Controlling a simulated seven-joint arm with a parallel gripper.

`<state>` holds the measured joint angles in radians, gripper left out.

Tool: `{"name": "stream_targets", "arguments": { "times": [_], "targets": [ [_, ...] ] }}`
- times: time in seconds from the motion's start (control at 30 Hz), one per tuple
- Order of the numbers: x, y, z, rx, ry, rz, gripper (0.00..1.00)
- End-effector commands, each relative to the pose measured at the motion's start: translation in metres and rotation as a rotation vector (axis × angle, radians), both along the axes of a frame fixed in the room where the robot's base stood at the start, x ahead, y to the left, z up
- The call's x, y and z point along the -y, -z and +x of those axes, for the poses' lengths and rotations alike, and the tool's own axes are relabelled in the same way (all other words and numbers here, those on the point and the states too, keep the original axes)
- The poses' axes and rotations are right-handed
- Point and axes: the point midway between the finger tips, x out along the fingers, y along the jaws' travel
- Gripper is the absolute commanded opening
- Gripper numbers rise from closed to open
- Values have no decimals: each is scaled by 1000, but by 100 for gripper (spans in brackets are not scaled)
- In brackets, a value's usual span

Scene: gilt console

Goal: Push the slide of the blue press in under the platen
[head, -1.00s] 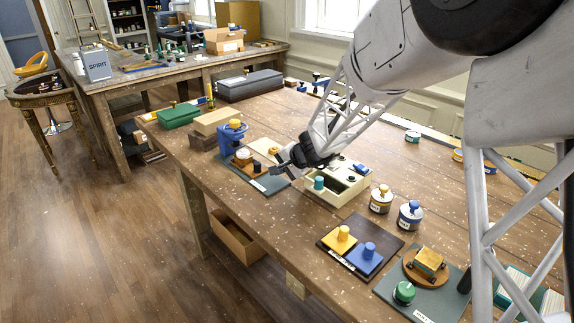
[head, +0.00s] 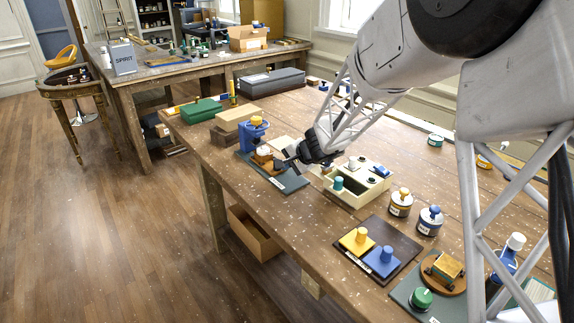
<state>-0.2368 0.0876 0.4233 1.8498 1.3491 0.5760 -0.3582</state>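The blue press (head: 250,138), with a yellow knob (head: 256,121) on top, stands on a grey-green board (head: 290,183) near the table's left edge. Its slide (head: 264,159), brown with a pale round piece on it, sticks out in front of the press, toward the lower right. My gripper (head: 281,164) is low over the board, at the slide's outer end. Its fingers look dark and small; I cannot tell whether they touch the slide or are parted. My gripper hides part of the slide's outer end.
A cream box (head: 352,190) with compartments stands right of my gripper. A tan block (head: 236,117) and a green case (head: 202,111) lie behind the press. Two jars (head: 401,203) and a dark tray (head: 357,256) with yellow and blue blocks lie nearer the camera.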

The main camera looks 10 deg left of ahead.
Motion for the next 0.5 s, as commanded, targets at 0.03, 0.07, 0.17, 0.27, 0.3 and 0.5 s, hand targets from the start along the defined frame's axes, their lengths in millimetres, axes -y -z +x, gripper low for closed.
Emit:
{"name": "stream_targets", "arguments": {
  "times": [0.03, 0.07, 0.17, 0.27, 0.3, 0.5],
  "targets": [
    [-2, 0, 2, 0, 0, 0, 0],
    [-4, 1, 4, -1, -1, 0, 0],
    [-13, 1, 13, 0, 0, 0, 0],
    [-23, 0, 23, 1, -1, 0, 0],
    [-26, 1, 26, 0, 0, 0, 0],
    [-29, 0, 30, 1, 1, 0, 0]
  ]
}}
